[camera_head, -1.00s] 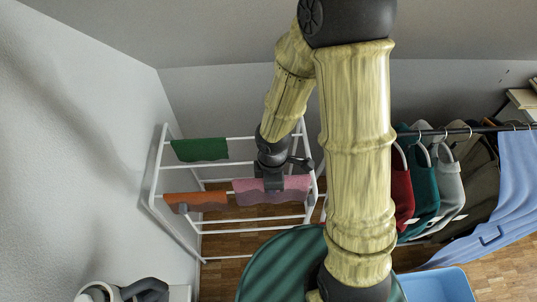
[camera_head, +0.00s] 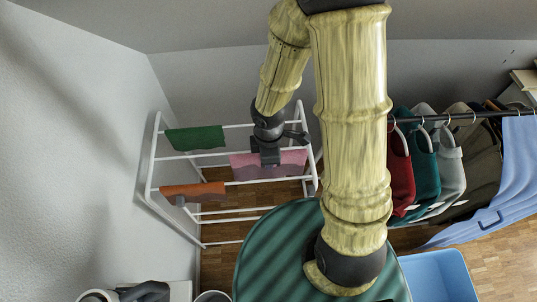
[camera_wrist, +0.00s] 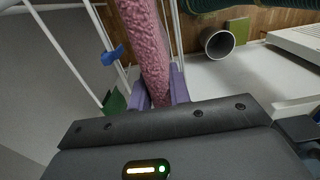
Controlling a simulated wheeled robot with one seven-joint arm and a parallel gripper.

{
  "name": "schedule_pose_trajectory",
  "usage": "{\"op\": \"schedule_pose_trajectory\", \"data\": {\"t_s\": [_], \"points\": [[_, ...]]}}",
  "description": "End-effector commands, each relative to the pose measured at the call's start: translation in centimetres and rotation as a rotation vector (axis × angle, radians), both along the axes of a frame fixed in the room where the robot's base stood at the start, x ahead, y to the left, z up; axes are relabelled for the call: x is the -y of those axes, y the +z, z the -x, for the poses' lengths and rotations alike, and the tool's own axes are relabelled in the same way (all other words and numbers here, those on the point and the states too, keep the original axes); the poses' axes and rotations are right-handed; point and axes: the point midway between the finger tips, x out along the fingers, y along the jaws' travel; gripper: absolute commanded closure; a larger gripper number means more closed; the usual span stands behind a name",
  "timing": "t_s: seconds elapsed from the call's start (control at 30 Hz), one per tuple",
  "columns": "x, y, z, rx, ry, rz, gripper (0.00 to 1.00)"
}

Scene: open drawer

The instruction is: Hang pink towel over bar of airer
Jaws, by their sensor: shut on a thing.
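The pink towel (camera_head: 290,166) is at the right side of the white airer (camera_head: 155,165). My gripper (camera_head: 266,163) is shut on the towel's upper edge and holds it among the airer's bars from above. In the wrist view the towel (camera_wrist: 147,45) runs away from between my two purple fingers (camera_wrist: 160,92), with white bars on either side. The towel hangs short and spread across the bars in the head view. I cannot tell whether it touches or straddles a bar; my gripper hides part of it.
A green cloth (camera_head: 194,138) and an orange cloth (camera_head: 193,191) hang on the airer's left. Clothes on a rail (camera_head: 460,118) and a blue tub (camera_head: 440,278) are on the right. A round green surface (camera_head: 265,255) lies in front. A grey bin (camera_wrist: 218,40) shows in the wrist view.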

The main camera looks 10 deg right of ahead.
Motion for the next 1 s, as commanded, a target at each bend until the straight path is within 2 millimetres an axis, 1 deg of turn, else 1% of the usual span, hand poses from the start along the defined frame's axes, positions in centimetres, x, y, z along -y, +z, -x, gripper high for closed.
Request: {"op": "schedule_pose_trajectory", "data": {"t_s": [0.27,1.0], "points": [[0.1,-0.1,0.0,0.0,0.0,0.001,1.0],[0.1,-4.1,0.0,0.0,0.0,0.001,1.0]]}}
